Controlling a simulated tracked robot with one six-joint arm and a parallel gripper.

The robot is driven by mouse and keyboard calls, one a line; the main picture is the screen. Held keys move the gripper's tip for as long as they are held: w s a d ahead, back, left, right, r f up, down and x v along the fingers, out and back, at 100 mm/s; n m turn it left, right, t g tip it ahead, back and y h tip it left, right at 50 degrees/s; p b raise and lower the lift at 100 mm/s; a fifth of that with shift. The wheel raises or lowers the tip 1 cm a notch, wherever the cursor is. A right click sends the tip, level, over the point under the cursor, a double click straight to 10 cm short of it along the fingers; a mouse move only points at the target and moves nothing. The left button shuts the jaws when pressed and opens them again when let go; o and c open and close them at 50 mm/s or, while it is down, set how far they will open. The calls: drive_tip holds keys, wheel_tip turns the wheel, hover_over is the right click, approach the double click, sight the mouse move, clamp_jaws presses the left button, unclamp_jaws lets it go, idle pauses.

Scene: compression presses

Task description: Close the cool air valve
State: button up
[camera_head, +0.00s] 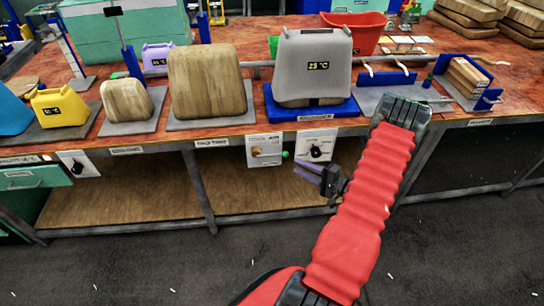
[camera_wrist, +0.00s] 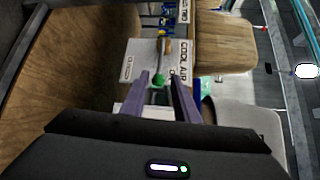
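The cool air valve (camera_head: 264,150) is a pale panel on the table's front edge, with a brass fitting and a green knob (camera_head: 285,154) at its right side. In the wrist view the panel (camera_wrist: 142,62) carries a COOL AIR label, and the green knob (camera_wrist: 158,80) shows between my fingertips. A brass-coloured lever (camera_wrist: 161,45) lies beyond the knob. My gripper (camera_head: 305,168) has purple fingers just right of and slightly below the knob. In the wrist view my gripper (camera_wrist: 160,77) is open, with gaps on both sides of the knob. I cannot tell whether the fingers touch it.
A white panel with a black dial (camera_head: 316,146) sits close right of the valve. Above it a grey canister (camera_head: 313,60) reading 25 °C stands on a blue base (camera_head: 300,108). A wooden lower shelf (camera_head: 255,190) lies below. The floor in front is mostly clear.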

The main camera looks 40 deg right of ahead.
sight(273, 155)
drive_tip(key=x, duration=1.4)
drive_tip(key=shift+r, duration=0.1)
drive_tip(key=shift+s, duration=0.1)
clamp_jaws()
